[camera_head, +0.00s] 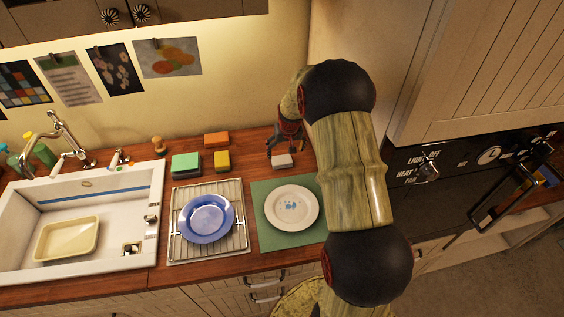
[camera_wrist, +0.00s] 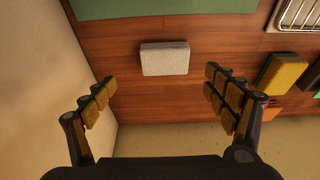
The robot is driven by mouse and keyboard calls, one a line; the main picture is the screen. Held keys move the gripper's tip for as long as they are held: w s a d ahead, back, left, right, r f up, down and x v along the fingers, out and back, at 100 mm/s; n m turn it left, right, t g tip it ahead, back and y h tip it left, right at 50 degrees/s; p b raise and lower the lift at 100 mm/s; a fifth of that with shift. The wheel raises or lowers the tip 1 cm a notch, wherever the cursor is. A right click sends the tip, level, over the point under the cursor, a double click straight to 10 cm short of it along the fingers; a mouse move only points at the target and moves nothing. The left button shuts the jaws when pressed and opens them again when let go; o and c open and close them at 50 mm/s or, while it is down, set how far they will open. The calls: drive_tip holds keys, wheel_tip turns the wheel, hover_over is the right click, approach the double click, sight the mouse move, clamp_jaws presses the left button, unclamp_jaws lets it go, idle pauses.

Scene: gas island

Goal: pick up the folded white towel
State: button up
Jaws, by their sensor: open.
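The folded white towel (camera_wrist: 165,59) is a small pale rectangular block lying flat on the wooden counter. In the head view the white towel (camera_head: 282,161) lies behind the white plate, close to my gripper (camera_head: 283,152). In the wrist view my gripper (camera_wrist: 163,97) is open, with its fingers spread to the left and right of the towel's line. The towel lies ahead of the fingertips, between their lines and untouched. My arm covers the counter to the right in the head view.
A white plate (camera_head: 292,208) rests on a green mat (camera_head: 262,236). A blue plate (camera_head: 207,218) sits on a wire rack (camera_head: 178,250). Sponges, including a yellow one (camera_head: 222,161) and an orange one (camera_head: 216,139), lie left of the towel. The wall (camera_wrist: 45,70) is close by.

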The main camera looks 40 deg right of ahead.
sight(282, 160)
drive_tip(key=x, duration=0.7)
drive_tip(key=shift+w+a+f, duration=0.25)
drive_tip(key=shift+w+f, duration=0.05)
drive_tip(key=c, duration=1.4)
drive_tip(key=shift+o, duration=0.2)
drive_tip(key=shift+r, duration=0.1)
